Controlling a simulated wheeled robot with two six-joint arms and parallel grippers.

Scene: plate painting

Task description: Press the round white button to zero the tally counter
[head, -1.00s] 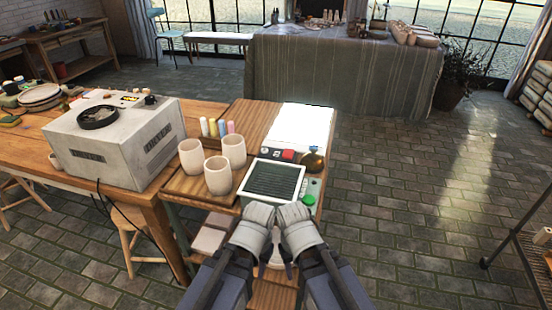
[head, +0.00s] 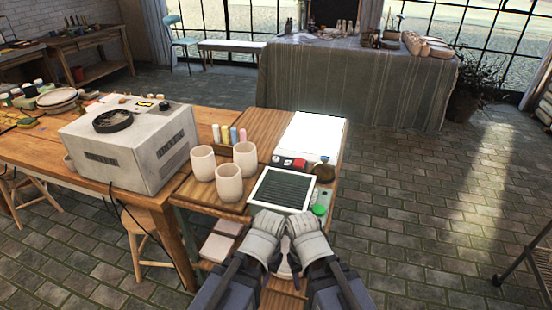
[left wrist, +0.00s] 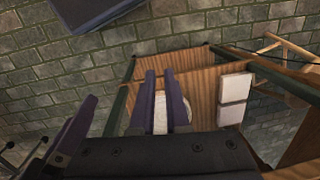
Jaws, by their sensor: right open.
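I cannot make out the tally counter or its round white button for certain. A small black and red item (head: 291,163) lies at the near edge of the bright white panel (head: 313,135). My right gripper (head: 297,272) points down at the near end of the side table, its fingers small and partly hidden by my wrist. My left gripper (head: 273,262) is beside it, mostly hidden in the head view. In the left wrist view, the left gripper (left wrist: 165,85) has its two fingers apart.
A framed dark panel (head: 284,190) and a green round item (head: 319,210) lie just beyond my wrists. Several cups (head: 229,183) and a brown pot (head: 324,171) stand nearby. Open floor lies to the right.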

